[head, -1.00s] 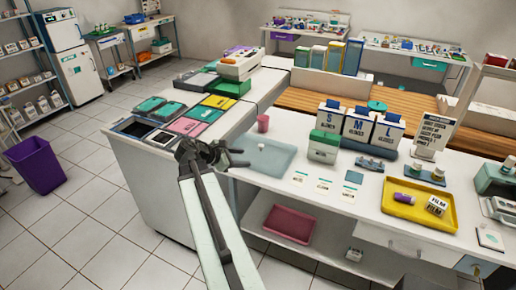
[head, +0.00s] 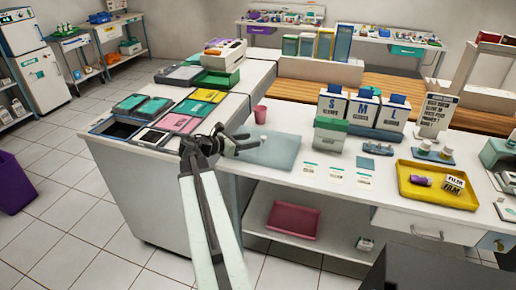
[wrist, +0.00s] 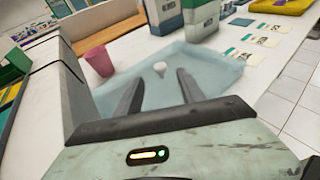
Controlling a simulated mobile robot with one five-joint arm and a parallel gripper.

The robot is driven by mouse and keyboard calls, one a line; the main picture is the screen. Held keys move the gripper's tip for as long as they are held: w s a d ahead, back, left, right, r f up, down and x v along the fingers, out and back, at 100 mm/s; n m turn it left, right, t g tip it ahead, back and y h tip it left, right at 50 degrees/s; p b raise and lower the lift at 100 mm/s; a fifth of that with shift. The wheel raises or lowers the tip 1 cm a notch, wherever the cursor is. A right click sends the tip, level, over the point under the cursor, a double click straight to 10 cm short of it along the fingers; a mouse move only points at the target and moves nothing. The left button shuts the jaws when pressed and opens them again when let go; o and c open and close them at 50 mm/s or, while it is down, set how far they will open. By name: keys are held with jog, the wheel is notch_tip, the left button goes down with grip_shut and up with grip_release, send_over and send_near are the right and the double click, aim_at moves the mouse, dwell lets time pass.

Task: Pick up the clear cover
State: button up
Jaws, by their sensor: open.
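The clear cover is a pale blue, see-through flat panel (head: 276,156) on the white counter, with a small white knob (head: 262,143) on top. It also shows in the wrist view (wrist: 217,66), with its knob (wrist: 160,67) ahead of and between my fingers. My gripper (head: 242,146) is open and empty at the cover's left side in the head view. In the wrist view, my two dark fingers (wrist: 158,92) point toward the knob and hide part of the cover. I cannot tell their exact height above it.
A pink cup (head: 260,115) stands just behind the cover. A green-and-white box (head: 330,135) and white cards (head: 310,170) are to its right. Coloured trays (head: 175,123) lie on the left counter. A yellow tray (head: 410,193) sits further right.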

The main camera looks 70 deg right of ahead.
aim_at(264, 137)
jog(key=b+x, duration=0.2)
jog(key=x, duration=0.5)
jog(key=shift+s+d, duration=0.15)
jog(key=shift+d, duration=0.25)
grip_shut()
